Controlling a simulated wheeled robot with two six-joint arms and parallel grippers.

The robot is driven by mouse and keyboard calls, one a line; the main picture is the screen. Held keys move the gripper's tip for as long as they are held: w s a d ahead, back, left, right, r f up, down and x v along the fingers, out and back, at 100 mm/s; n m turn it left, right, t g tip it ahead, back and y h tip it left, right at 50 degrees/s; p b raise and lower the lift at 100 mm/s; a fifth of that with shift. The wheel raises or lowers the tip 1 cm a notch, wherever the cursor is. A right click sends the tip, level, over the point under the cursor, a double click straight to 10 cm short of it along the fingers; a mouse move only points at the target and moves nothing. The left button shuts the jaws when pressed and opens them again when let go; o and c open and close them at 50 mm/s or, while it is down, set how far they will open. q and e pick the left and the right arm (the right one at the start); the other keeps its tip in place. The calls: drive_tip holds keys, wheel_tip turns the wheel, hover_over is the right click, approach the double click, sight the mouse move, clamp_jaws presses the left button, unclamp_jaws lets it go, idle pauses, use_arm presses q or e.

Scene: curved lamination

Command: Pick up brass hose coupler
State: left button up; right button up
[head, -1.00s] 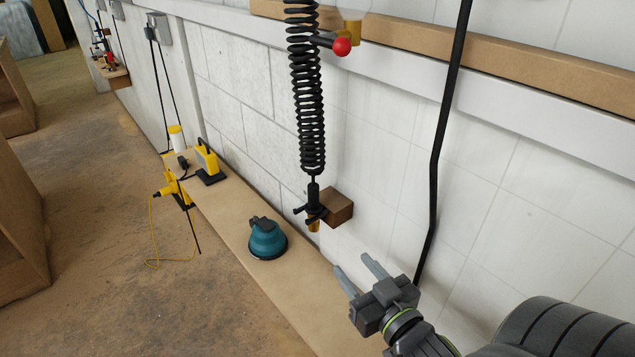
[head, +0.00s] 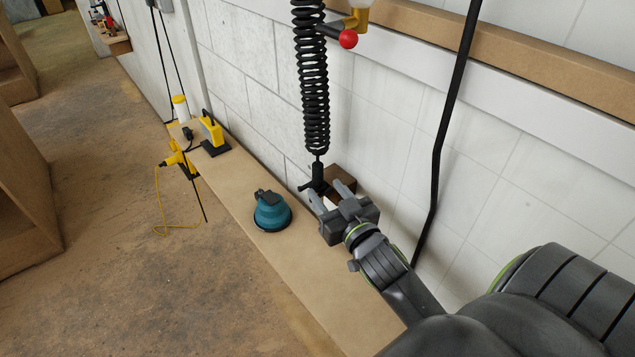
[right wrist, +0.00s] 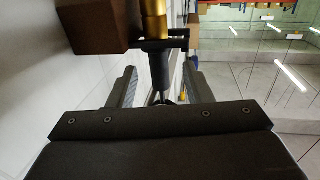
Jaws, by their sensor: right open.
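The brass hose coupler (right wrist: 153,20) is a gold-coloured cylinder at the top of the right wrist view, on the end of a black fitting (right wrist: 159,68). In the head view the fitting hangs from a black coiled hose (head: 311,95); the brass end is hidden behind my right gripper there. My right gripper (head: 330,195) is open at the hanging fitting. In the right wrist view its two fingers (right wrist: 158,88) stand on either side of the black fitting, with gaps visible. My left gripper is not in view.
A brown block (head: 341,181) on the wall sits right beside the fitting. A teal sander (head: 271,211) rests on the bench (head: 235,195) left of my gripper. A black cable (head: 442,140) hangs to the right. A red-knobbed valve (head: 347,39) is above.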

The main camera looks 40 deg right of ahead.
sight(320, 182)
drive_tip(key=shift+w+d+r+p, duration=0.15)
drive_tip(key=shift+w+p, duration=0.2)
drive_tip(key=shift+w, duration=0.3)
drive_tip(key=w+p, duration=0.1)
drive_tip(key=w, duration=0.2)
drive_tip(key=shift+w+d, duration=0.1)
drive_tip(key=shift+d, duration=0.1)
drive_tip(key=shift+w, duration=0.45)
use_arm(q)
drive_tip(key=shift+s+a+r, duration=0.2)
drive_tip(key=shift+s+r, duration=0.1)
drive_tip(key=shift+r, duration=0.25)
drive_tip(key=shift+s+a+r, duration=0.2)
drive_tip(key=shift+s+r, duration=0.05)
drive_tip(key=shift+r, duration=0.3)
use_arm(e)
clamp_jaws()
